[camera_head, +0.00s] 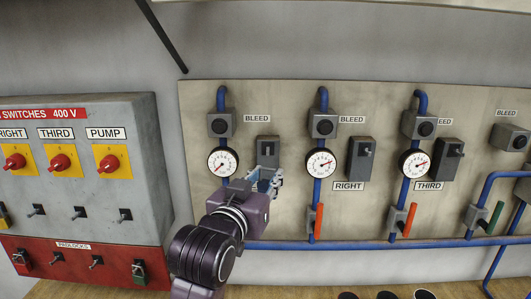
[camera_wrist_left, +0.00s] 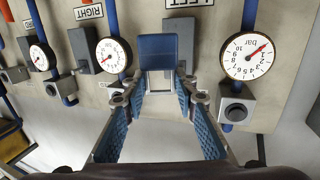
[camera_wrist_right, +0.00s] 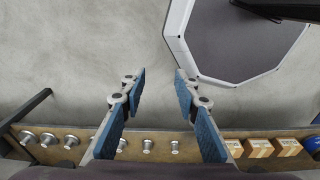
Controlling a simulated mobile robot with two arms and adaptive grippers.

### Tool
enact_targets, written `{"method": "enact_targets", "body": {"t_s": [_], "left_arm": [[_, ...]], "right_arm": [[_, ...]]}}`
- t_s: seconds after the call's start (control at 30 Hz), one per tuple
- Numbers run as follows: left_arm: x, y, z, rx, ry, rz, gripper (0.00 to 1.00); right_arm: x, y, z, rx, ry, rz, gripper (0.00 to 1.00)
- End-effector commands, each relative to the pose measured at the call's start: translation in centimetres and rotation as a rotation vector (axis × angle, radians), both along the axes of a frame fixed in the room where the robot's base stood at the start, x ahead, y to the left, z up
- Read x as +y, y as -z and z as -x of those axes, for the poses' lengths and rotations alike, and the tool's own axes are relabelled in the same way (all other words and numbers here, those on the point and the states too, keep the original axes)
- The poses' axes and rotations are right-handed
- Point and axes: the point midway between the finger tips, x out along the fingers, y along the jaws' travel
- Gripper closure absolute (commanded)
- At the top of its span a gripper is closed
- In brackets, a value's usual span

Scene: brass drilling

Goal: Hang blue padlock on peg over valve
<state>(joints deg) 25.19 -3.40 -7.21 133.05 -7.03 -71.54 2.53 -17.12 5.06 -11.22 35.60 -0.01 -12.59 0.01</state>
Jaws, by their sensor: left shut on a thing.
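My left gripper (camera_head: 266,180) is raised in front of the panel, just below the grey box (camera_head: 268,151) to the right of the leftmost gauge. In the left wrist view its fingers (camera_wrist_left: 160,92) are shut on the blue padlock (camera_wrist_left: 158,48). The blue body points away from the wrist, and the pale shackle lies between the fingers. Whether the padlock touches the box is unclear. The leftmost pipe's valve is hidden behind my left arm. My right gripper (camera_wrist_right: 158,88) is open and empty, seen only in the right wrist view, above a floor area and shelf edge.
Similar dark boxes (camera_head: 361,159) stand beside the other gauges. Orange valve handles (camera_head: 319,222) and a green one (camera_head: 495,217) stick out to the right. A grey switch cabinet (camera_head: 150,185) stands at left. Several metal pieces and small boxes (camera_wrist_right: 258,147) line the wooden bench (camera_wrist_right: 220,132).

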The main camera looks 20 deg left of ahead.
Motion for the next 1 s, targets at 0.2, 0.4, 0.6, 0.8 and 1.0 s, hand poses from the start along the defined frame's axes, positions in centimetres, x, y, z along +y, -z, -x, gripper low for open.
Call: {"method": "enact_targets", "body": {"t_s": [0.2, 0.4, 0.6, 0.8, 1.0], "left_arm": [[0.2, -2.8, -0.2, 0.002, -0.009, 0.002, 1.00], [0.4, -2.7, -0.8, 0.004, -0.010, 0.002, 1.00], [0.7, -2.6, -1.9, 0.004, -0.009, 0.002, 1.00], [1.0, -2.5, -3.1, 0.003, -0.010, 0.002, 1.00], [1.4, -2.4, -4.2, 0.004, -0.009, 0.002, 1.00]], "right_arm": [[0.1, -0.8, 0.1, 0.001, 0.000, -0.001, 0.71], [0.6, -0.7, 0.1, 0.002, 0.000, -0.007, 0.71], [1.5, -0.7, 0.2, 0.003, -0.001, -0.017, 0.71], [1.6, -0.7, 0.2, 0.004, -0.002, -0.018, 0.71], [1.2, -0.7, 0.2, 0.004, -0.003, -0.013, 0.71]]}}
